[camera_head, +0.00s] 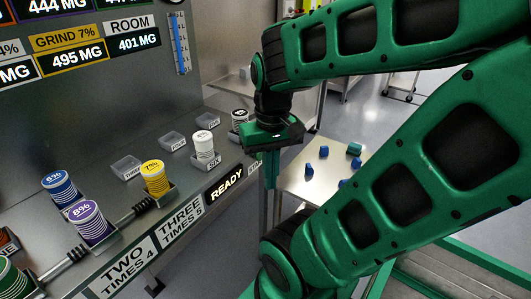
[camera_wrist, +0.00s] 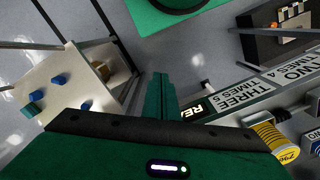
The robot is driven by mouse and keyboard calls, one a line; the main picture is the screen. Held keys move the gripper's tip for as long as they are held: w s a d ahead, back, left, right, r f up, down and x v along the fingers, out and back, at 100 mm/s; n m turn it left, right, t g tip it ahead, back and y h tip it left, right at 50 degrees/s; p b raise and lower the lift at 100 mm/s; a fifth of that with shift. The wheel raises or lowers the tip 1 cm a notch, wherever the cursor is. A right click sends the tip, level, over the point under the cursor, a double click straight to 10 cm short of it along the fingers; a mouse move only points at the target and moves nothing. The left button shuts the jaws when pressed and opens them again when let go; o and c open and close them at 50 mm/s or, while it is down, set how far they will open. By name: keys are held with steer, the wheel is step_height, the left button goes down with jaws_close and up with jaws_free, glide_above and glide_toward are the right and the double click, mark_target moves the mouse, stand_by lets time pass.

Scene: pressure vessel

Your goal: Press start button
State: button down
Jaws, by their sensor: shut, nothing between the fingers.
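I cannot make out a start button in either view; my arm covers part of the bench's right end in the head view. The grey bench (camera_head: 118,206) has a lit READY display (camera_head: 226,183) on its front edge, partly seen in the wrist view (camera_wrist: 194,112). My gripper (camera_head: 270,186) hangs pointing down just in front of and to the right of this display, apart from the bench. In the wrist view my gripper's green fingers (camera_wrist: 160,78) are together, with nothing between them.
Cups with coloured lids, such as the yellow one (camera_head: 155,178), the purple one (camera_head: 89,222) and the white one (camera_head: 204,147), stand along the bench. A pale table (camera_head: 291,187) with several blue pieces stands to the right. A panel with readings (camera_head: 70,37) rises behind.

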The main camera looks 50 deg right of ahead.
steer(key=n+t+y, duration=0.5)
steer(key=n+t, duration=0.1)
steer(key=n, duration=1.8)
glide_toward(260, 156)
steer(key=s+d+r, duration=0.2)
steer(key=s, duration=0.4)
steer(key=shift+s+d, duration=0.1)
steer(key=w+a+f, duration=0.4)
steer(key=w+f, duration=0.4)
steer(key=shift+w+a, duration=0.2)
steer(key=shift+a, duration=0.05)
